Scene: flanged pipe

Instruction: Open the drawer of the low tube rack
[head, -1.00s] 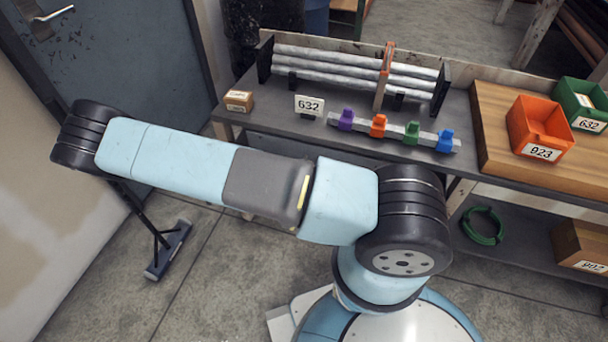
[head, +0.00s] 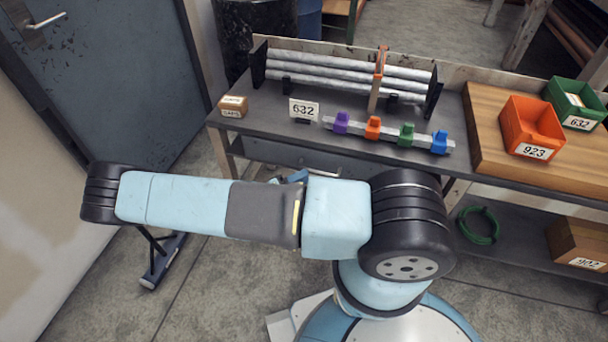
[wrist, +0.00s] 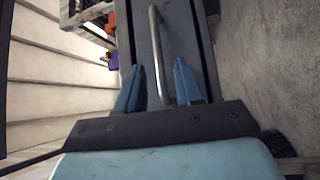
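The tube rack, with several grey tubes (head: 345,78) between black end plates, stands on a dark workbench (head: 260,135). A grey drawer front (head: 275,153) shows under the bench top, partly hidden by my arm, and looks closed. Its metal bar handle (head: 325,174) shows just above my arm. In the wrist view the bar handle (wrist: 157,50) runs lengthwise over the dark drawer front (wrist: 186,40). My gripper (wrist: 158,66) has its two blue fingers apart, one on each side of the bar in the picture. I cannot tell whether they touch it.
On the bench are a number sign (head: 303,110), coloured clips on a rail (head: 390,133), a small box (head: 233,106), an orange bin (head: 532,130) and a green bin (head: 575,103). A green hose coil (head: 478,226) and a carton (head: 578,245) sit on the lower shelf. Open floor lies left.

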